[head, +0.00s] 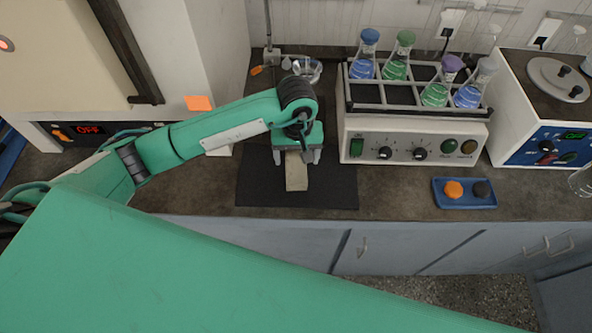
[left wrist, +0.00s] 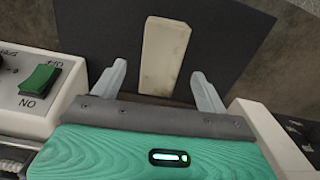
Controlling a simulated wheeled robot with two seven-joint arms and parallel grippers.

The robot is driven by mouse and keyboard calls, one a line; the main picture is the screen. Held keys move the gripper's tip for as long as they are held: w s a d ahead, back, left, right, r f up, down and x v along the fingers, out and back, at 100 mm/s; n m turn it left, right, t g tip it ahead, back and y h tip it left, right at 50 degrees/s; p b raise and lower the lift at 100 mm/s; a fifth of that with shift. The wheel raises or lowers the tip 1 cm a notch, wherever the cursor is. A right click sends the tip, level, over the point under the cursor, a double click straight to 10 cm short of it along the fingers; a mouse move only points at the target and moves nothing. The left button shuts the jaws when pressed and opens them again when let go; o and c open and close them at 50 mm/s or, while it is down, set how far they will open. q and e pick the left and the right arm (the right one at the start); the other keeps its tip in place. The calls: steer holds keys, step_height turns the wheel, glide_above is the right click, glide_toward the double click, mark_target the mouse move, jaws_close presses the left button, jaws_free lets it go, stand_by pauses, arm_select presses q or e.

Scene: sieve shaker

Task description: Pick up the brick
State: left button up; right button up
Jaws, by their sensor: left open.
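A pale grey-beige brick (head: 296,172) lies on a black mat (head: 334,190) on the counter. In the left wrist view the brick (left wrist: 164,57) lies between and beyond the two fingertips, with its long side pointing away. My left gripper (head: 297,158) is open above the far end of the brick, one finger to each side. In the left wrist view both grey fingers of the gripper (left wrist: 160,78) are apart with a gap to the brick. I cannot tell how high they are above it. My right gripper is not in view.
A shaker (head: 408,139) with several flasks of coloured liquid stands to the right of the mat. A blue tray (head: 464,204) with two stoppers lies at the counter's front right. A stand with a bowl (head: 309,68) is behind my arm.

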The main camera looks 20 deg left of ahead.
mark_target(296, 165)
arm_select(q)
step_height(296, 165, down, 5)
steer(key=shift+a+r+b, duration=0.15)
steer(key=shift+r+b, duration=0.05)
steer(key=shift+b, duration=0.4)
steer(key=shift+w+f, duration=0.1)
steer(key=shift+f, duration=0.15)
steer(key=c, duration=1.2)
steer(key=shift+c, duration=0.2)
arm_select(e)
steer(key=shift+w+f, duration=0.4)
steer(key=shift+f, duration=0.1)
